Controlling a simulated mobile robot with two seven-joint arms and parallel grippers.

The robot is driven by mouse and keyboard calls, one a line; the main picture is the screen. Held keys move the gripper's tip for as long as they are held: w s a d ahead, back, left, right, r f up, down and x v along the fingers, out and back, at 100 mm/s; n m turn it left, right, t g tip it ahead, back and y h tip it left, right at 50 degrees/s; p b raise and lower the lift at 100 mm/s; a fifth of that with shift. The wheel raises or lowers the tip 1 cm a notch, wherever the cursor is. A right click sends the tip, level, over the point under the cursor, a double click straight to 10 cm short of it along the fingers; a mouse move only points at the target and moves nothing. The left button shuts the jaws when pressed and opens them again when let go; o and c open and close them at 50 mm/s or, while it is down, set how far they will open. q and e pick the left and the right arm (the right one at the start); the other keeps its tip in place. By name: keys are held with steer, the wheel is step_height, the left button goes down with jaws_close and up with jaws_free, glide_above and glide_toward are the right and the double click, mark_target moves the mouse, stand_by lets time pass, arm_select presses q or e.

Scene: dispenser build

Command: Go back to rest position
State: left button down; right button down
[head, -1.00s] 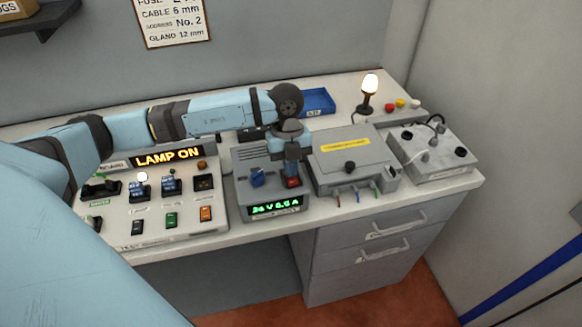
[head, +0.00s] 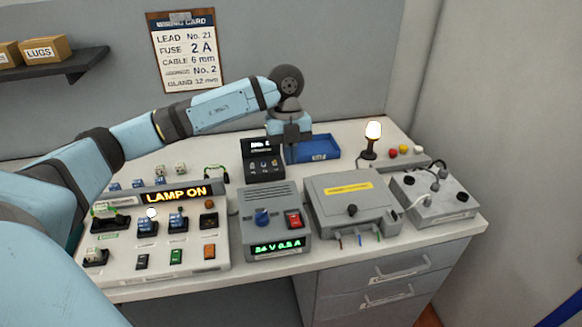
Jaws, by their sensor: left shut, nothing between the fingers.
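My left gripper (head: 290,156) is shut and empty. It hangs pointing down above the back of the bench, behind the grey power supply (head: 275,222) and beside the small black device (head: 262,160). The power supply shows a green "24 V 0.5 A" readout, a blue knob (head: 262,217) and a red switch (head: 294,219). The gripper is clear of the switch. The test panel (head: 160,240) at left has a lit "LAMP ON" sign (head: 176,194). My right gripper is not in view.
A grey box with a yellow label (head: 350,187) and a box with cables (head: 438,198) stand at right. A lit lamp (head: 373,133) and a blue tray (head: 318,147) are at the back. A shelf (head: 55,71) with cartons and a wiring card (head: 187,50) are on the wall.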

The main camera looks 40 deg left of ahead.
arm_select(q)
steer(key=shift+a+f, duration=0.1)
stand_by(0.4)
steer(key=s+d+f+n+t+h+p, duration=0.2)
steer(key=s+d+t+h, duration=0.2)
steer(key=d+h, duration=0.7)
steer(key=s+d+f+n+t+h+p, duration=0.1)
steer(key=s+d+n+t+h+p, duration=0.2)
steer(key=d+h, duration=0.8)
steer(key=s+a+f+n+t+y+p, duration=0.1)
steer(key=s+a+f+n+t+y, duration=0.1)
steer(key=s+f+n+y, duration=0.5)
steer(key=s+a+f+n+t+y+p, duration=0.1)
steer(key=s+a+f+n+t+y, duration=0.1)
steer(key=s+f+n+y, duration=0.6)
step_height(320, 180, down, 7)
steer(key=n+t+y, duration=0.1)
steer(key=n+y, duration=0.2)
steer(key=y, duration=0.3)
steer(key=shift+s+t+p, duration=0.3)
